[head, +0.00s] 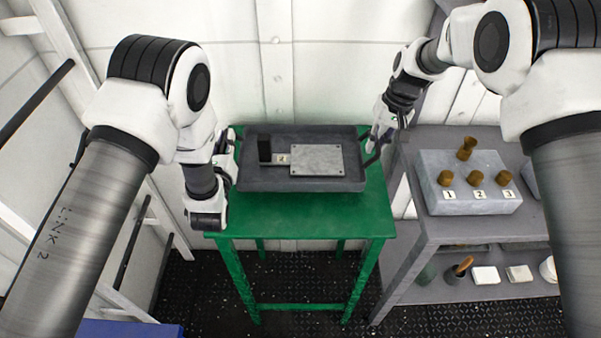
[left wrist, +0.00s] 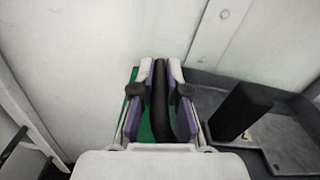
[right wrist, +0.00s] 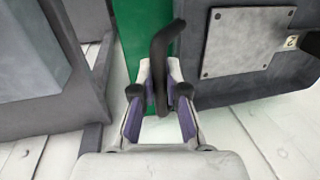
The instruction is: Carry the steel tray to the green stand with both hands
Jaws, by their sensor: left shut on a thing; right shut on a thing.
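The dark grey steel tray (head: 345,183) is over the top of the green stand (head: 300,215); I cannot tell whether it rests on it or hangs just above. It looks level. In it are a black upright block (head: 264,149), a small tag and a flat grey plate (head: 316,160). My left gripper (left wrist: 160,92) is shut on the black handle at the tray's left end. My right gripper (right wrist: 160,88) is shut on the black handle (right wrist: 163,45) at the other end. In the head view the left fingers are mostly hidden by my own arm.
A grey shelf unit (head: 440,232) stands close on the right, holding a block (head: 470,207) with several brass knobs. Its lower shelf holds small items. A white panelled wall is behind the stand, and a white ladder-like frame (head: 150,225) is at the left.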

